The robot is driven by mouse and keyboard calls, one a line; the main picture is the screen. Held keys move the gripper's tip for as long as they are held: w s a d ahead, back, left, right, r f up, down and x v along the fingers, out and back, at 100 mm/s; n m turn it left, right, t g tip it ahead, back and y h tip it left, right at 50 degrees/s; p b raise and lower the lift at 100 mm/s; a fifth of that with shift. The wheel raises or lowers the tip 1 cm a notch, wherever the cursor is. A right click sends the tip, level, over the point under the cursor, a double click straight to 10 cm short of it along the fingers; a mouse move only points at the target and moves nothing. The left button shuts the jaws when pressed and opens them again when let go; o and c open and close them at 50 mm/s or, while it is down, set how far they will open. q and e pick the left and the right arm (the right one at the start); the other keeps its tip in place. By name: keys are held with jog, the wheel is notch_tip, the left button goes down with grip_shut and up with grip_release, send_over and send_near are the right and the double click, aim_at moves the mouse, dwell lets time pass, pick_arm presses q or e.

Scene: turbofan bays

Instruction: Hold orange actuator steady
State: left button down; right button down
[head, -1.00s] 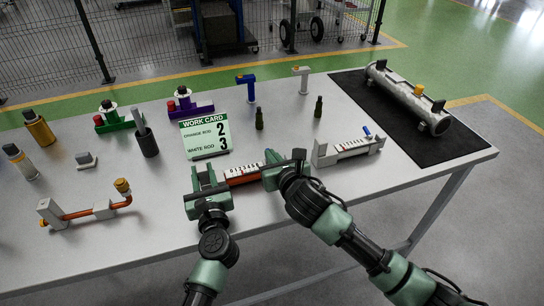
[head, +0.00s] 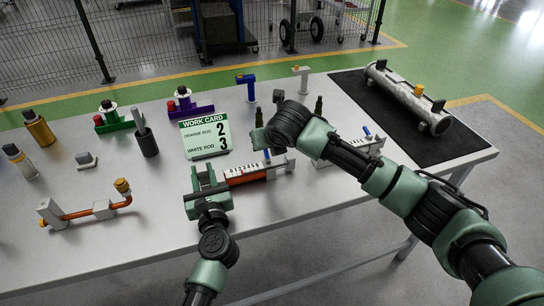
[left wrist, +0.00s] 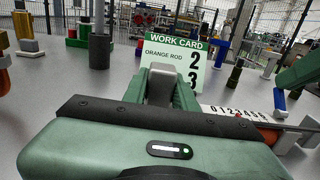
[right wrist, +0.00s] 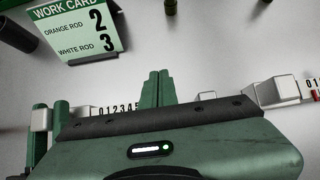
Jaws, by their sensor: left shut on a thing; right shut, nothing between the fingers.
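The orange actuator (head: 246,181) lies on the table in front of the work card. It has an orange rod, a white number scale and a blue tip (head: 267,155) near its right end. My left gripper (head: 207,180) is shut on its left end. In the left wrist view the scale (left wrist: 238,113) and part of the orange rod show right of the fingers. My right gripper (right wrist: 158,88) is shut and empty, above the table behind the actuator's right part. The scale partly shows in the right wrist view (right wrist: 118,109), the rest hidden by the hand.
The work card (head: 205,137) reads orange rod 2, white rod 3. A similar unit with a white scale (head: 350,148) stands to the right, partly behind my right arm. A grey cylinder (head: 408,97) lies on a black mat. A copper pipe piece (head: 80,213) lies at left.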

aim_at(269, 165)
jog(key=shift+w+a+f, duration=0.1)
jog(key=shift+w+a, duration=0.05)
jog(key=shift+w, duration=0.3)
jog(key=shift+w+a+f, duration=0.1)
jog(key=shift+w, duration=0.3)
jog(key=shift+r, duration=0.15)
jog(key=shift+r, duration=0.65)
jog(key=shift+s+r, duration=0.1)
jog(key=s+d+r, duration=0.1)
jog(key=s+r, duration=0.2)
jog(key=r, duration=1)
jog(key=shift+s, duration=0.2)
jog(key=shift+r, duration=0.1)
